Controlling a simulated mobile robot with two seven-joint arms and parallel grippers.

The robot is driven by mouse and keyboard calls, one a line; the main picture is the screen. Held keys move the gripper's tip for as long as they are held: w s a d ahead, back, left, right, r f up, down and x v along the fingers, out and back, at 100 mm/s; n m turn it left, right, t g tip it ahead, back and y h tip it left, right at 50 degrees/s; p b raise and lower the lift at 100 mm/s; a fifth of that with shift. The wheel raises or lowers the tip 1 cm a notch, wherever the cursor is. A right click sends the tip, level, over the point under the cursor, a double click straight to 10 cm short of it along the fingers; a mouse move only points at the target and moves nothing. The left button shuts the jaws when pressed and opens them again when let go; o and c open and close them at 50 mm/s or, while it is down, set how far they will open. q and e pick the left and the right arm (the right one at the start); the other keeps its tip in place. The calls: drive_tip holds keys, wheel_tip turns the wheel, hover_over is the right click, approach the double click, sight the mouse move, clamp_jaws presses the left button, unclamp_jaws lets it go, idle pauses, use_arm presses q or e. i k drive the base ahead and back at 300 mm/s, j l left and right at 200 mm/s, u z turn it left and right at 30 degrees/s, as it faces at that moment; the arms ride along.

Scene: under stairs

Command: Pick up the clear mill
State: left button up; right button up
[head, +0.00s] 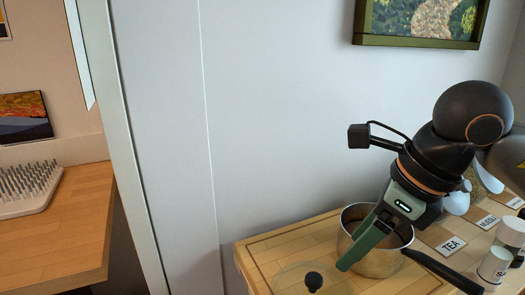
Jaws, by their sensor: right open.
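I cannot make out a clear mill for certain. Two small pale cylinders with printed sides, one in front (494,265) and one behind (511,234), stand at the right edge of the wooden counter. A black knob (314,281) at the front left of the counter seems to sit on a clear glass lid. My right gripper (348,262) reaches in from the right, open, its green fingers pointing down and left. It overlaps the steel saucepan (352,217) in the picture; I cannot tell whether they touch. My left gripper is out of view.
The saucepan's black handle (445,271) sticks out to the lower right. A TEA label (452,245) and other labelled containers stand behind it. The counter's left part (262,251) is fairly clear. A wall stands behind, with a framed picture (420,22).

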sight(495, 264)
drive_tip(key=k, duration=0.95)
